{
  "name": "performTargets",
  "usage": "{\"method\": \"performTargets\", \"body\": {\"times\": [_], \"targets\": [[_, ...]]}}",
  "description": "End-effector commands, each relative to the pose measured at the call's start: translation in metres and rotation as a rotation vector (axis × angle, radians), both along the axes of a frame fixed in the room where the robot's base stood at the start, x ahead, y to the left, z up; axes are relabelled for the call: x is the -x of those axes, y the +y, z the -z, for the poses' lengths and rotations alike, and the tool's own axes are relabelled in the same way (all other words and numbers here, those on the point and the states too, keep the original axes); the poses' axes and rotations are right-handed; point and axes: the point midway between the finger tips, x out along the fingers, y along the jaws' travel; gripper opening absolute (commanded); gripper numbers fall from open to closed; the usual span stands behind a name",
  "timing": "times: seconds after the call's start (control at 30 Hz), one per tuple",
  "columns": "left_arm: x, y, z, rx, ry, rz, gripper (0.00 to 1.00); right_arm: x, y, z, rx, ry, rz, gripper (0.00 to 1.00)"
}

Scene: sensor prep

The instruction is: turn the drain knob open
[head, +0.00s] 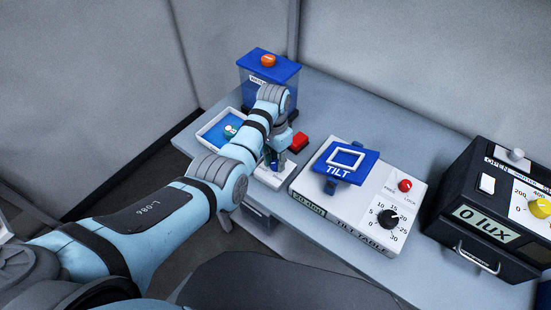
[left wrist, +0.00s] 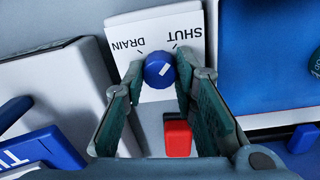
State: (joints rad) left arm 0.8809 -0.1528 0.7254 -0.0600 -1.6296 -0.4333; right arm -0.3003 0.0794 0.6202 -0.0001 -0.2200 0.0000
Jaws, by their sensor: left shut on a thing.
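The drain knob (left wrist: 159,70) is a round blue knob with a short white mark, on a white panel (left wrist: 190,22) lettered DRAIN and SHUT. In the left wrist view the lettering is upside down, and the white mark slants up to the right, towards the SHUT side. My left gripper (left wrist: 158,78) is shut on the knob, one finger on each side. In the head view my left gripper (head: 274,166) is low over the white unit (head: 270,180), and the knob is largely hidden by it. My right gripper is out of view.
A red block (head: 299,142) stands close beside my left gripper. The white tilt table (head: 325,210) with its blue TILT plate is just right. A blue-lidded container (head: 270,76) stands behind, and a shallow blue tray (head: 206,134) left. A black lux meter (head: 470,215) is far right.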

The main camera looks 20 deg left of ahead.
Motion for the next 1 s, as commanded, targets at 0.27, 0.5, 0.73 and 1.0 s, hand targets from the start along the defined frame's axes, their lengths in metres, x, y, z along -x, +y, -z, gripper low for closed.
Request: {"method": "performTargets", "body": {"times": [0.27, 0.5, 0.73, 1.0], "targets": [[-0.001, 0.0, -0.003, 0.0, -0.002, -0.124, 0.0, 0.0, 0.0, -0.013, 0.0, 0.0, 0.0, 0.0], [-0.001, 0.0, -0.004, 0.001, -0.002, -0.325, 0.0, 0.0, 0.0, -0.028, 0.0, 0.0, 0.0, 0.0], [-0.001, 0.0, -0.004, 0.001, -0.003, -0.545, 0.0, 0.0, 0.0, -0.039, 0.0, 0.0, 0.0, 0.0], [-0.001, 0.001, -0.002, 0.002, -0.004, -0.801, 0.0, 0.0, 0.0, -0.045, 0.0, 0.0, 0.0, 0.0]]}}
